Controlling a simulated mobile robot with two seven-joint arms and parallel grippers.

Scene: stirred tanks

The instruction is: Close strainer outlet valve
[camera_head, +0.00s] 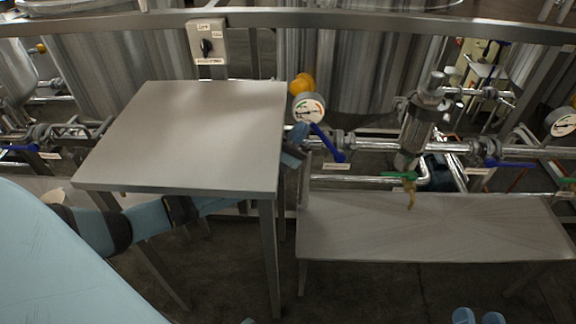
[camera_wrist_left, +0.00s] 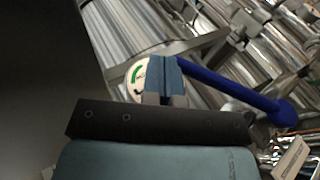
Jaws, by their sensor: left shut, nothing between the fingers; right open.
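The strainer (camera_head: 420,125) is a tilted steel cylinder in the horizontal pipe line. A valve with a blue lever (camera_head: 328,143) sits on its left, the lever slanting across the pipe. Another blue lever (camera_head: 508,164) on its right lies roughly along the pipe. The labels are too small to read, so I cannot tell which is the outlet. My left gripper (camera_head: 298,138) is shut and empty, close beside the left lever. In the left wrist view its fingers (camera_wrist_left: 166,78) are near one end of the blue lever (camera_wrist_left: 235,90); contact is unclear. My right gripper (camera_head: 478,317) shows only light-blue tips, apart, at the bottom edge.
A grey table (camera_head: 190,135) stands over my left forearm and hides part of it. A lower bench (camera_head: 430,240) is clear. A pressure gauge (camera_head: 308,108), a green-handled tap (camera_head: 405,178) and a switch box (camera_head: 207,43) are nearby. A steel rail (camera_head: 380,20) crosses behind.

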